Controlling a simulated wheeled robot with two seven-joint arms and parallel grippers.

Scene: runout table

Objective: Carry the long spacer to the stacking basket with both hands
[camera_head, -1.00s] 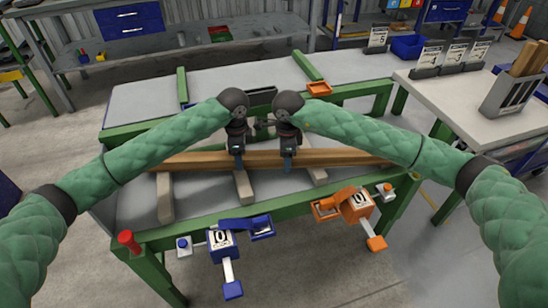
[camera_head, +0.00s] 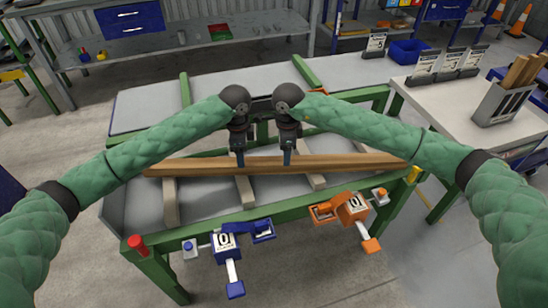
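The long spacer (camera_head: 345,163) is a long brown wooden beam, lying level from left to right over the green-framed table. My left gripper (camera_head: 240,164) and my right gripper (camera_head: 287,162) point down at its middle, close together. The beam seems a little above the pale cross bars (camera_head: 243,190). I cannot pick out a stacking basket in this view.
The green-framed table (camera_head: 195,211) has a red knob (camera_head: 136,244) at its front left corner. A blue counter device (camera_head: 226,243) and an orange one (camera_head: 352,208) hang on its front edge. A white side table (camera_head: 455,110) with a caddy (camera_head: 500,103) stands right.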

